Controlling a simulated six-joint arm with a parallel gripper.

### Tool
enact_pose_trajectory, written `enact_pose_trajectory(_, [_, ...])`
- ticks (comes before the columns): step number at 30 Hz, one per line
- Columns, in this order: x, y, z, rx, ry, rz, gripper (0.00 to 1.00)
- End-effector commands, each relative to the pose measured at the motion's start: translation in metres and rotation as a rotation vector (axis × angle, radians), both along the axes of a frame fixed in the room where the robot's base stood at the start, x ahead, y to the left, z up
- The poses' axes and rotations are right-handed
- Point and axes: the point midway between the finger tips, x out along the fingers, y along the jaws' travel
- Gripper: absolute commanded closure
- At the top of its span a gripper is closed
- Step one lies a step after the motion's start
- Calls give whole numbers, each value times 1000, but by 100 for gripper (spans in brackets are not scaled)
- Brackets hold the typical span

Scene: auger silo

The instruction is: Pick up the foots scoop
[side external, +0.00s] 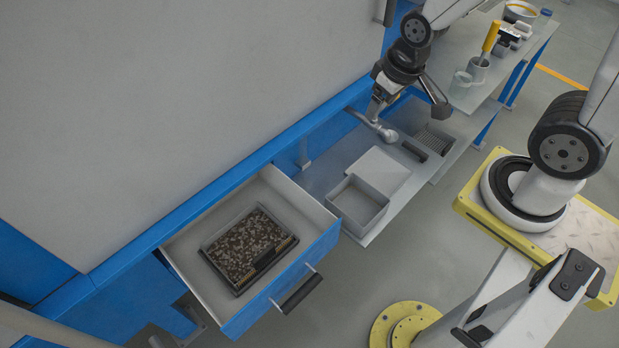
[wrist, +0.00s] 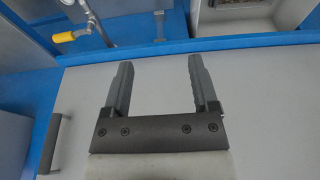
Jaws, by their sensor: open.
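I see no clearly recognisable foots scoop. In the side view my wrist is above the bench end near the silo wall, left of and apart from the cup.
An open drawer (side external: 185,244) holds a dark tray (side external: 211,263) of brown granular material. A grey open box (side external: 356,221) stands on the low shelf. A clear jar (side external: 460,84) is beside the cup. A pipe with a yellow-handled valve (wrist: 72,36) shows in the wrist view.

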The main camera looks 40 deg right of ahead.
Motion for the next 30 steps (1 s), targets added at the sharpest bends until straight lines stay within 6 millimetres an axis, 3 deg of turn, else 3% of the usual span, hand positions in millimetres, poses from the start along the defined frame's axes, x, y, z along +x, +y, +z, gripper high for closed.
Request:
enact_pose_trajectory(8, [1, 0, 10, 0, -4, 0, 24])
enact_pose_trajectory(23, [1, -1, 52, -1, -3, -1, 24])
enact_pose_trajectory(30, [15, -22, 54, -14, 19, -5, 24])
